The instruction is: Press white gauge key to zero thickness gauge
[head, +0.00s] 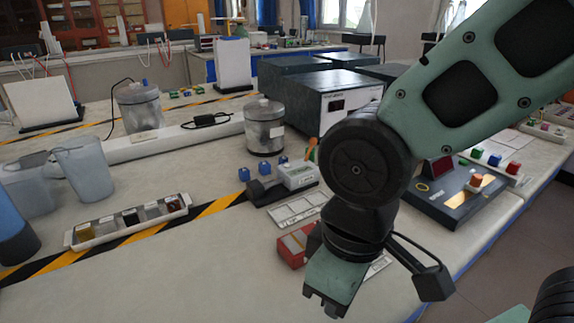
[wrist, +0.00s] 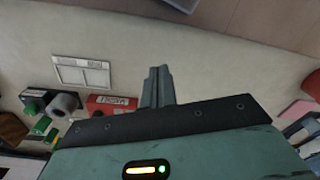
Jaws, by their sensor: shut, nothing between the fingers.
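My gripper (head: 326,303) is shut and empty above the near part of the pale bench, pointing down in the head view. Its closed fingers (wrist: 158,86) show in the wrist view. A red box (head: 294,245) with a pale top panel lies just behind my gripper, partly hidden by my arm; it also shows beside the fingers in the wrist view (wrist: 112,104). A grey-and-white device on a dark base (head: 297,177) stands farther back. I cannot tell which one is the thickness gauge, and I cannot make out a white key.
A white framed card (head: 297,210) lies behind the red box. A lidded metal pot (head: 264,128) and a dark-topped box (head: 320,95) stand behind. A dark panel (head: 450,207) is right.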

